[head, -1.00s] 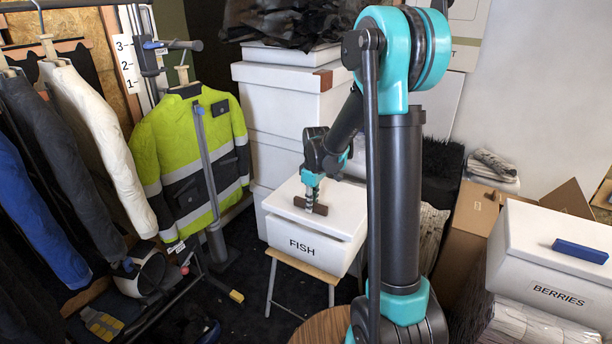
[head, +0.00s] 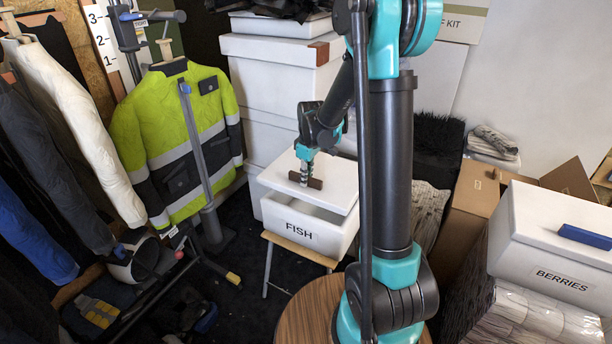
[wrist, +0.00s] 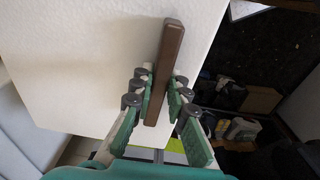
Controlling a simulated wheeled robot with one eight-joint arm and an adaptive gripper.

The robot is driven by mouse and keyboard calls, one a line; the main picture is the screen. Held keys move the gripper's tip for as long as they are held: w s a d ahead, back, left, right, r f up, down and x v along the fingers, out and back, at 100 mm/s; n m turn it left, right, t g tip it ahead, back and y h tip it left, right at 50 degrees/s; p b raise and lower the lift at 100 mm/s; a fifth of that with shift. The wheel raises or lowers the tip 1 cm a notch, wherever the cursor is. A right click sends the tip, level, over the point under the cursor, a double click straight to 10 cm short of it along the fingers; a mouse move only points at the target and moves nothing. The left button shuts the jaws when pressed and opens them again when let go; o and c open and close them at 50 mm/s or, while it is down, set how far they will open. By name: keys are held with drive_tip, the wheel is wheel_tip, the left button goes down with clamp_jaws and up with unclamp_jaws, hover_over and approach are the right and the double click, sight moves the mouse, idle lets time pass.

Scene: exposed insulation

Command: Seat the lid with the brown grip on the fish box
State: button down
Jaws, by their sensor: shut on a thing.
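The white lid (head: 335,182) with the brown grip (head: 312,182) hangs over the white fish box (head: 335,240), which is labelled FISH. A gap shows between the lid's front edge and the box's front rim, so the lid is not flush there. My gripper (head: 304,172) comes down from above and is shut on the brown grip. In the wrist view, the grip (wrist: 165,72) stands between the fingers of my gripper (wrist: 158,95), and the lid's pale top (wrist: 85,65) fills the left and middle. The box's rear rim is hidden.
The fish box stands on a small wooden stool (head: 297,248). White boxes (head: 275,85) are stacked behind it. A yellow jacket (head: 180,140) hangs to the left. A white BERRIES box (head: 540,245) with a blue grip (head: 585,237) stands at right. A round wooden top (head: 305,310) is in front.

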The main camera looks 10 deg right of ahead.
drive_tip(key=shift+f, duration=3.65)
drive_tip(key=c, duration=1.4)
unclamp_jaws()
drive_tip(key=r, duration=0.8)
drive_tip(key=s+r, duration=0.1)
drive_tip(key=r, duration=0.2)
drive_tip(key=shift+d+r, duration=0.4)
drive_tip(key=s+d+f+m+t, duration=0.1)
drive_tip(key=s+d+m, duration=0.1)
drive_tip(key=s, duration=0.5)
drive_tip(key=s+d+m+t, duration=0.1)
drive_tip(key=s+d+m, duration=0.2)
drive_tip(key=s+m, duration=0.2)
drive_tip(key=s+d+f+m+t, duration=0.1)
drive_tip(key=s+d+m, duration=0.2)
drive_tip(key=s, duration=0.7)
drive_tip(key=shift+s+f+m+t+h, duration=0.2)
drive_tip(key=shift+f+m+t+h, duration=0.1)
drive_tip(key=shift+m+h, duration=0.1)
